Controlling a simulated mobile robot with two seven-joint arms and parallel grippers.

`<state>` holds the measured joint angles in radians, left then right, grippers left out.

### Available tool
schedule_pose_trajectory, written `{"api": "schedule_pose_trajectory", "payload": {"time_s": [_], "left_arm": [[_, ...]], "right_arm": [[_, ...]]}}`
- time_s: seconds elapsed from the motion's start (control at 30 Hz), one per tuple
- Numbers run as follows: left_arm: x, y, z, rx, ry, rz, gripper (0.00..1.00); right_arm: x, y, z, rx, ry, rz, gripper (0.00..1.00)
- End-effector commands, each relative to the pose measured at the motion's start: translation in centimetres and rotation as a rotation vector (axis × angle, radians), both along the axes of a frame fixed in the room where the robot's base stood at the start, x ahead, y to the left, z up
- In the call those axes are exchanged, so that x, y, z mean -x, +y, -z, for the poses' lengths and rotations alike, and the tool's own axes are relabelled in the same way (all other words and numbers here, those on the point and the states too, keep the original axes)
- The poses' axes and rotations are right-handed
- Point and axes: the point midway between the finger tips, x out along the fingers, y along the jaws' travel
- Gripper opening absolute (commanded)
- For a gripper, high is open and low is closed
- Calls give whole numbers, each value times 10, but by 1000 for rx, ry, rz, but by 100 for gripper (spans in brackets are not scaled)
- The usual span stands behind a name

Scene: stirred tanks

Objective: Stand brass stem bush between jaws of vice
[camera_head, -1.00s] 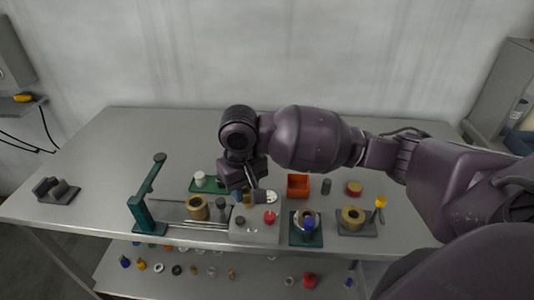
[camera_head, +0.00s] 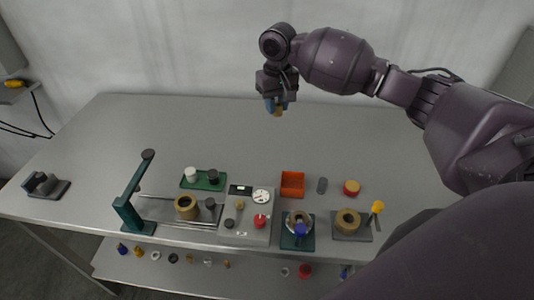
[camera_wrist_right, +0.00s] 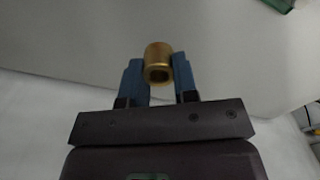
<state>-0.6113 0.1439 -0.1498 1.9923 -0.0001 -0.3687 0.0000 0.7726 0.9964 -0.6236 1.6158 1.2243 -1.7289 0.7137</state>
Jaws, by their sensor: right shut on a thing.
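The brass stem bush (camera_wrist_right: 158,62) is a short, hollow, gold-coloured cylinder. My right gripper (camera_head: 277,106) is shut on it, with a blue finger on each side, and holds it up over the back of the table. In the right wrist view the bush shows between the fingertips with its open bore towards the camera. A dark grey block with two raised parts (camera_head: 46,186), which looks like the vice, stands at the far left of the table. The gap between its raised parts looks empty, though it is small in view. My left gripper is not in view.
Along the front of the table (camera_head: 330,140) stand a teal post stand (camera_head: 131,200), a brass ring (camera_head: 187,207), a grey instrument box (camera_head: 245,222), an orange bin (camera_head: 292,184) and a teal fixture (camera_head: 298,238). The table's back and left middle are clear.

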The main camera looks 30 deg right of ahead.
Motion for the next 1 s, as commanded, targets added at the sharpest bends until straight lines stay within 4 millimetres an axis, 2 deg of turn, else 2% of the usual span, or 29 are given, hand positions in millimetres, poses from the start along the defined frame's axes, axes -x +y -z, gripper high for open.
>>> {"api": "schedule_pose_trajectory", "payload": {"time_s": [0.1,0.5,0.63,0.87,1.0], "left_arm": [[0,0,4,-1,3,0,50],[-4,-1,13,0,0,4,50],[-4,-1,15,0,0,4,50],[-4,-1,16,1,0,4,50],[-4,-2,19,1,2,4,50]], "right_arm": [[1,1,29,-2,6,0,4],[1,1,114,0,4,0,4],[1,1,133,0,3,0,4],[0,1,145,0,2,1,4],[1,1,161,1,4,0,4]]}}
